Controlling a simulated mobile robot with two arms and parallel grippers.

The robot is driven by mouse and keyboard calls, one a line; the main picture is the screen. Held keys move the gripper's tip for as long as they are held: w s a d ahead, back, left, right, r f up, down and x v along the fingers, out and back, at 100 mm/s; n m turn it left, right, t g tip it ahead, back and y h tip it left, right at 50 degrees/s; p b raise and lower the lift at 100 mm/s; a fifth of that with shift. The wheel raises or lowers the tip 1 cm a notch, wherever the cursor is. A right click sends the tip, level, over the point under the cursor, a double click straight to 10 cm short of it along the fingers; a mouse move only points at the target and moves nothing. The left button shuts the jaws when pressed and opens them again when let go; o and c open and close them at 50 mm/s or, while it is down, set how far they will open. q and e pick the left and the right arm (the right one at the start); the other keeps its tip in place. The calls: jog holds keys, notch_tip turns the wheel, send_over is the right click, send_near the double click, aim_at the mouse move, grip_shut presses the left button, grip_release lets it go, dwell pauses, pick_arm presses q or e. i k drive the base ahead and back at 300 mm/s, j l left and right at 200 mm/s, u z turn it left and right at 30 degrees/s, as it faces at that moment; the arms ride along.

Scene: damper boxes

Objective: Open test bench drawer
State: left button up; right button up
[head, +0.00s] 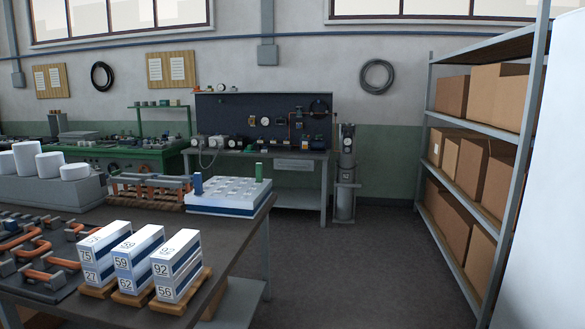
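The test bench (318,156) stands against the back wall, with a dark upright panel (235,110) carrying gauges and fittings. A light grey drawer (294,165) hangs under the right part of its top. Its front appears closed, but it is too small to be sure. A handle cannot be made out at this distance. Neither of my grippers is in view.
A dark table (240,235) fills the lower left, holding numbered boxes (178,265), a white tray (230,208) and metal parts. Shelving (425,120) with cartons stands right. A gas cylinder (345,195) is beside the bench. Open floor (350,270) lies between table and shelving.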

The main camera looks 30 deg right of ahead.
aim_at(296, 161)
jog(key=i+l+z, duration=0.45)
jog(key=i+l, duration=0.15)
jog(key=i+l+z, duration=0.25)
jog(key=i, duration=0.35)
jog(key=i+l+z, duration=0.25)
jog(key=i, duration=0.4)
jog(key=i+l+z, duration=0.25)
jog(key=i, duration=0.4)
jog(key=i+j, duration=0.1)
jog(key=i, duration=1.1)
jog(key=i+z, duration=0.1)
jog(key=i, duration=1.15)
jog(key=i+u, duration=0.2)
jog(key=i, duration=0.65)
jog(key=i+u, duration=0.25)
jog(key=i, duration=0.6)
jog(key=i+j+u, duration=0.25)
jog(key=i+j, duration=0.45)
jog(key=i, duration=0.15)
